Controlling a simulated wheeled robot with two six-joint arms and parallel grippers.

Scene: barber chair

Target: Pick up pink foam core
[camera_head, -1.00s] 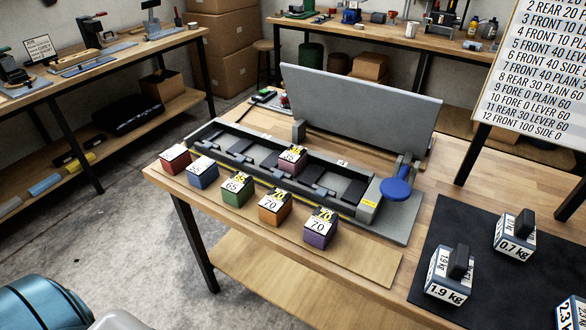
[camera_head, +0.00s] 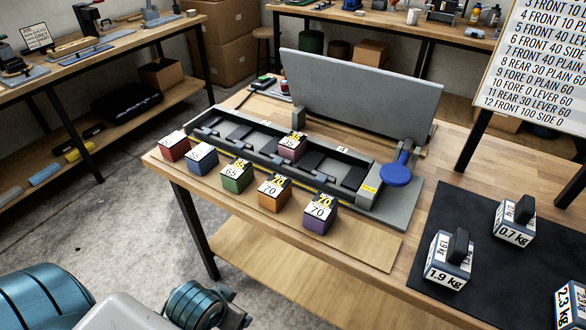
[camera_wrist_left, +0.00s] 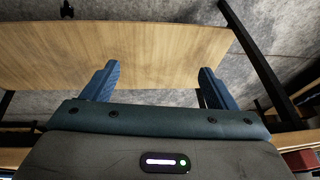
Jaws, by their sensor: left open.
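A pink block (camera_head: 292,147), the likely pink foam core, sits in a compartment of the long dark tray (camera_head: 208,124) on the workbench. It has a white and yellow number label on top. A darker red block (camera_head: 174,146) stands at the left end of the front row. My left gripper shows in the left wrist view (camera_wrist_left: 158,78). It is open and empty, with its blue fingers spread over a view of a wooden board and grey floor. In the head view only my left arm shows, low at the left, well short of the bench. My right gripper is not in view.
Blue (camera_head: 201,155), green (camera_head: 236,175), orange (camera_head: 273,190) and purple (camera_head: 319,214) blocks stand along the bench's front edge. A raised grey lid (camera_head: 360,100) is behind the tray, with a blue lever (camera_head: 397,174) at its right. Labelled weights (camera_head: 448,262) rest on a black mat (camera_head: 430,215).

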